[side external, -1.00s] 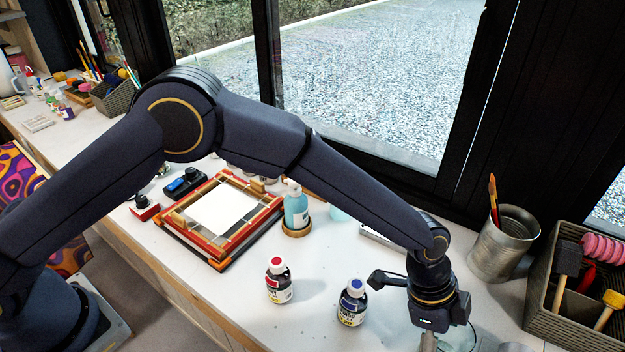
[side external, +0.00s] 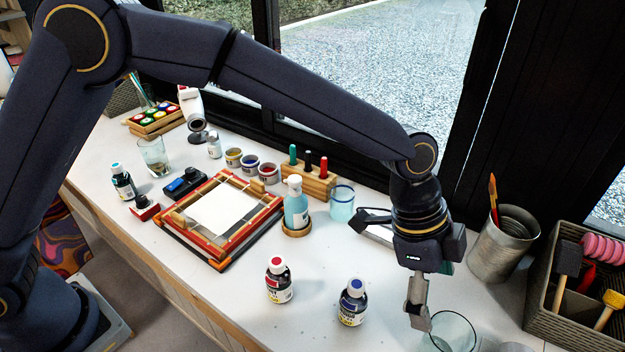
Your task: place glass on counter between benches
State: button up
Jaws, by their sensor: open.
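A clear glass (side external: 456,334) stands at the bottom right of the white counter (side external: 225,300), partly cut off by the picture's lower edge. My gripper (side external: 420,316) is open and points down at the glass's left rim. One finger overlaps the rim in the picture; whether it touches is unclear, and the other finger is mostly hidden. Another clear glass (side external: 154,158) stands at the far left. A blue-tinted glass (side external: 342,205) stands behind the pump bottle. I cannot make out separate benches.
Red-capped (side external: 279,281) and blue-capped (side external: 352,303) bottles stand left of my gripper. A metal pot (side external: 502,245) and a divided basket (side external: 572,315) stand to the right. A wooden frame (side external: 222,215) and pump bottle (side external: 296,207) stand mid-counter. The front left counter is clear.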

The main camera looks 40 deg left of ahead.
jog(key=a+r+n+t+y, duration=0.1)
jog(key=a+r+n+t, duration=0.15)
jog(key=a+r, duration=0.55)
jog(key=a+r+n+t+y, duration=0.1)
jog(key=a+r+n, duration=0.3)
jog(key=a, duration=0.9)
jog(key=s+a+n+t+y, duration=0.1)
jog(key=s+a+n, duration=0.4)
jog(key=a, duration=0.5)
jog(key=s+a+n+t+y, duration=0.1)
jog(key=s+a+n, duration=0.5)
jog(key=s+a, duration=0.4)
jog(key=shift+a+r, duration=0.45)
jog(key=shift+a, duration=0.25)
jog(key=shift+n, duration=0.25)
